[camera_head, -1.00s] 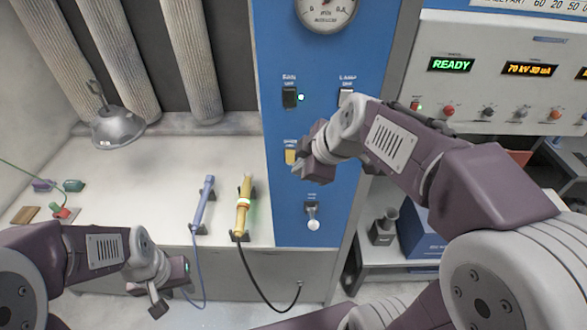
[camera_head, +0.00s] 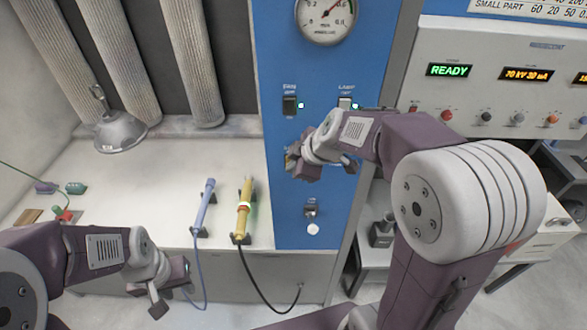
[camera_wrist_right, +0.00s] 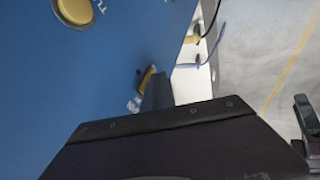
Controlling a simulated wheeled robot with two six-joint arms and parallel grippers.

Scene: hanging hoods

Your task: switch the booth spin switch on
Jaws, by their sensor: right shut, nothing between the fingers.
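The blue control panel (camera_head: 262,60) stands in front of me. A yellow switch on it is mostly hidden behind my right gripper in the head view. In the right wrist view a yellow piece (camera_wrist_right: 147,76), apparently this switch, shows right at the fingertip; whether they touch I cannot tell. My right gripper (camera_head: 290,166) is shut and empty, close against the panel below the fan switch. My left gripper (camera_head: 172,290) is open and empty, low in front of the bench.
A lower switch (camera_head: 312,209) sits under my right gripper.

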